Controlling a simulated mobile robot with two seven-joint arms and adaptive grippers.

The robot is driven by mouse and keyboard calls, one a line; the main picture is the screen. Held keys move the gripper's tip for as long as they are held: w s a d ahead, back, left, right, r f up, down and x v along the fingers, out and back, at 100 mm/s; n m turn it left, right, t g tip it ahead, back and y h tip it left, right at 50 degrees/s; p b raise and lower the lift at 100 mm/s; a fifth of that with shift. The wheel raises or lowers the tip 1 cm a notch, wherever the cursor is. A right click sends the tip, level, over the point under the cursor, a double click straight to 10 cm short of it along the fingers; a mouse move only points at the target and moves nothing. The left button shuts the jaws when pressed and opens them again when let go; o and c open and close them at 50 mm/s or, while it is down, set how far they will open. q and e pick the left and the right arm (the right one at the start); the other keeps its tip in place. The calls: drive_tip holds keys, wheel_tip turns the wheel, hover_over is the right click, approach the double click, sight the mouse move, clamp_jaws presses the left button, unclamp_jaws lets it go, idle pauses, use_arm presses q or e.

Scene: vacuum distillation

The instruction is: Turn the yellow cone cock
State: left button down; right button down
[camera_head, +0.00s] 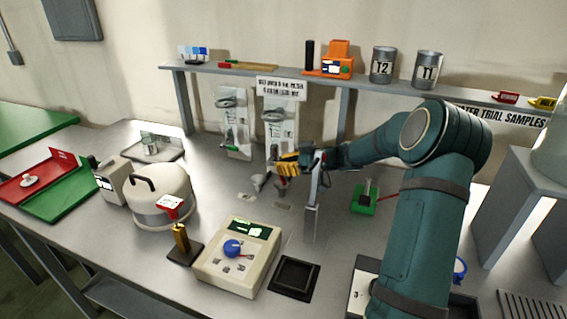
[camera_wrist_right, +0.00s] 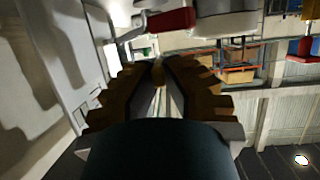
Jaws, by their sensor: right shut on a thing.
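My right gripper (camera_head: 284,168) reaches in from the right to the upright glassware at the middle of the table. Its yellow-brown, notched fingers are closed together at the glassware. In the right wrist view, the fingers (camera_wrist_right: 158,72) nearly meet around a small yellowish piece (camera_wrist_right: 157,76), which I take to be the yellow cone cock. The fingers hide most of it, so its turn angle cannot be told. My left gripper is not in view.
Two white panels with clamps (camera_head: 279,120) stand behind. A beige device with a blue knob (camera_head: 238,258), a dark square pad (camera_head: 295,278) and a rounded white vessel (camera_head: 160,190) are in front and left. A green block (camera_head: 364,200) stands right. The shelf (camera_head: 285,75) runs behind.

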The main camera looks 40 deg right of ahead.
drive_tip(key=shift+a+f, duration=0.1)
drive_tip(key=shift+f, duration=0.05)
idle(0.4)
drive_tip(key=c, duration=1)
unclamp_jaws()
drive_tip(key=shift+c, duration=0.2)
drive_tip(key=shift+s, duration=0.1)
drive_tip(key=v, duration=1.2)
drive_tip(key=shift+f, duration=0.25)
